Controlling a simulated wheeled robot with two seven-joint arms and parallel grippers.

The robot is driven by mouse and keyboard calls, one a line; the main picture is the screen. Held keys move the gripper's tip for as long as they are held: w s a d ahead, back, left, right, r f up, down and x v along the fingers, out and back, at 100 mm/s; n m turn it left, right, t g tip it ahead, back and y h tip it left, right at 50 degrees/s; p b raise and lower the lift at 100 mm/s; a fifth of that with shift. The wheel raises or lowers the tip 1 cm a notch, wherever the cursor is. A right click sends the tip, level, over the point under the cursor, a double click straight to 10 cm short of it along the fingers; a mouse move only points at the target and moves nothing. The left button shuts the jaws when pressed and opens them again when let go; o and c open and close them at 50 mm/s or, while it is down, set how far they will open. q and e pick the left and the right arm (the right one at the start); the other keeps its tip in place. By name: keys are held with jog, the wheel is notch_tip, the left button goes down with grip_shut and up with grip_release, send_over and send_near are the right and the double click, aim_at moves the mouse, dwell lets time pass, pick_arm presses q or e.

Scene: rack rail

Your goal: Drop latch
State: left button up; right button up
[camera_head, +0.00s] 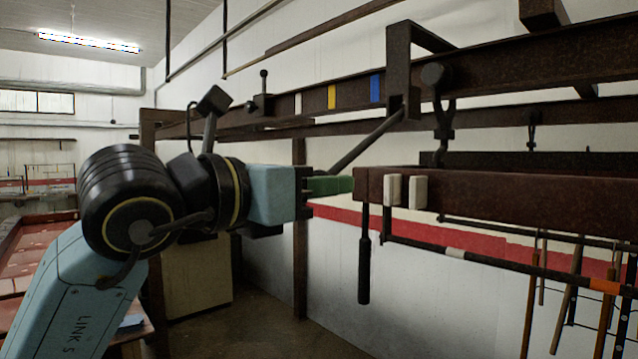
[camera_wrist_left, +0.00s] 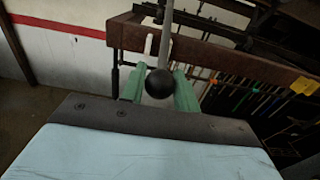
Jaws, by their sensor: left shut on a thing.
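The drop latch's lever (camera_head: 370,143) is a grey bar slanting down to the left from a dark bracket (camera_head: 398,60) on the upper rail. My left gripper (camera_head: 340,185) has green fingers and is at the lever's lower end. In the left wrist view the lever (camera_wrist_left: 167,35) ends in a black ball knob (camera_wrist_left: 158,83) between the two green fingers, and the gripper is shut on it. In the head view the knob is hidden by the fingers. My right gripper is not in view.
A brown rail beam (camera_head: 520,198) with two white blocks (camera_head: 405,191) lies just right of the fingers. A black handle (camera_head: 364,270) hangs below its end. A hook (camera_head: 443,118) hangs above it. The upper rail (camera_head: 350,92) carries white, yellow and blue marks. Open floor lies below.

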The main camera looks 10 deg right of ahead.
pick_arm(q)
jog(key=w+d+f+b, duration=0.2)
jog(key=w+d+f, duration=0.3)
jog(key=d, duration=0.2)
jog(key=w+d+f+b, duration=0.3)
jog(key=w+d+f, duration=0.2)
jog(key=d, duration=0.2)
jog(key=shift+w+d+b, duration=0.25)
jog(key=shift+d+b, duration=0.05)
dwell(1.5)
jog(key=o, duration=0.9)
